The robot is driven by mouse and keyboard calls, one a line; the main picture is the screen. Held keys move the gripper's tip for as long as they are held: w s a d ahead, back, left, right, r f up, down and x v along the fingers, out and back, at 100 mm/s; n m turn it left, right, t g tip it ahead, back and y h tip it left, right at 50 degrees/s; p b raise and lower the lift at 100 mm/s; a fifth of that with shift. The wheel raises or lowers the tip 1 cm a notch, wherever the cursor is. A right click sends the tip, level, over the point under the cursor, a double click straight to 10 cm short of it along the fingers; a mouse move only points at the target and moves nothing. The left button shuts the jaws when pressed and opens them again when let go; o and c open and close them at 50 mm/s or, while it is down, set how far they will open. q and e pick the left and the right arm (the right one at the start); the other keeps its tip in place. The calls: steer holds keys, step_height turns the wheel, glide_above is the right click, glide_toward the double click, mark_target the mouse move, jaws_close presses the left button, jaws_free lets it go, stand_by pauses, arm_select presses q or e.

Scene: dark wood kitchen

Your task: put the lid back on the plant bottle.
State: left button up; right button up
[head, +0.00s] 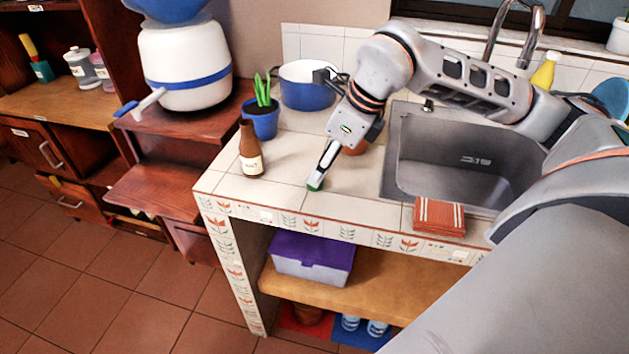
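The brown bottle (250,150) with a pale label stands upright on the tiled counter, left of my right gripper. Its narrow neck points up, and I see no lid on it. My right gripper (318,178) reaches in from the right and points down at the counter near the front edge. A small green piece (315,185) shows at its fingertip, at the counter surface. I cannot tell whether this is the lid or part of the finger, nor whether the fingers are open or shut. My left gripper is out of view.
Behind the bottle are a blue plant pot (262,120) and a blue-and-white pot (306,86). The sink (460,160) and a folded orange cloth (439,216) lie to the right. The counter between bottle and gripper is clear. A wooden stand (190,130) is at the left.

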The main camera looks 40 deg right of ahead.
steer(key=x, duration=0.4)
steer(key=shift+w, duration=0.1)
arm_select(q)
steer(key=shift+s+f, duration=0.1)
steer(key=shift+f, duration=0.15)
arm_select(e)
steer(key=c, duration=0.8)
steer(key=shift+r, duration=0.1)
steer(key=shift+r, duration=0.6)
arm_select(q)
steer(key=p, duration=0.1)
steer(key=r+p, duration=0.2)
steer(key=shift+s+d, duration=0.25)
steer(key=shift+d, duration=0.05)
arm_select(e)
step_height(320, 180, up, 19)
steer(key=shift+f, duration=0.15)
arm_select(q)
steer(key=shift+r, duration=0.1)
